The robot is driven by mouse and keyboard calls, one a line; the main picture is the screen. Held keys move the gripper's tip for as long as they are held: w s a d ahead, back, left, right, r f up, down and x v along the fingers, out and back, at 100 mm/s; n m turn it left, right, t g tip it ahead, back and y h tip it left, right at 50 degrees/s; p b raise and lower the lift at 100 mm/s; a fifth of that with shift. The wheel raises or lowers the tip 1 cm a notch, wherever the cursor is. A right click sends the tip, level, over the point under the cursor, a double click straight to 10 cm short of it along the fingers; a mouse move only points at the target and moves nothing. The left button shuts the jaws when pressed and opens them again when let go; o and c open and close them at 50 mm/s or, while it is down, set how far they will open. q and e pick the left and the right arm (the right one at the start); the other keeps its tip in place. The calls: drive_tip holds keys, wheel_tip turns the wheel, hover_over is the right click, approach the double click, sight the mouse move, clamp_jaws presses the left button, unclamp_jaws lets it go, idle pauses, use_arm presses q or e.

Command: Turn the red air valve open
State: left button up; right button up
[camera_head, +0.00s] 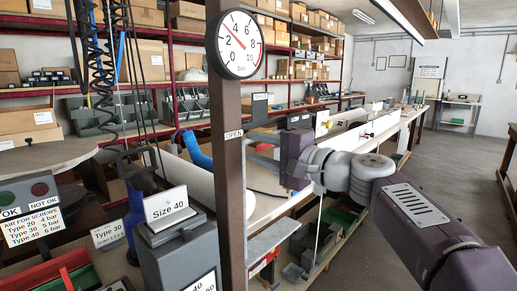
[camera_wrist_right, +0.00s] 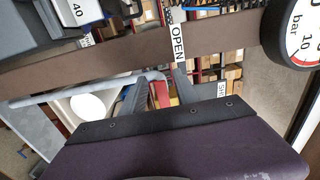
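The brown post (camera_head: 229,180) carries a white OPEN label (camera_head: 234,134), which also shows in the right wrist view (camera_wrist_right: 177,42). My right gripper (camera_head: 262,150) is beside the post, its fingers pointing at it near this label. In the right wrist view my right gripper (camera_wrist_right: 157,92) has its two dark fingers apart. A small red piece shows between them; I cannot tell whether it is the valve handle or something behind. A partly covered label (camera_wrist_right: 221,90) starting "SH" is right of the fingers. The valve is not clearly visible in the head view. My left gripper is not in view.
A round pressure gauge (camera_head: 238,44) tops the post, its needle between 2 and 4. A grey box with a Size 40 card (camera_head: 166,204) and an air-setting sign (camera_head: 32,222) stand left. A long bench runs behind my right arm. Open floor (camera_head: 440,165) lies right.

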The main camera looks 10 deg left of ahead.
drive_tip(key=shift+s+d, duration=0.2)
drive_tip(key=shift+d, duration=0.25)
drive_tip(key=b+v, duration=0.1)
drive_tip(key=v, duration=0.7)
drive_tip(key=shift+s, duration=0.15)
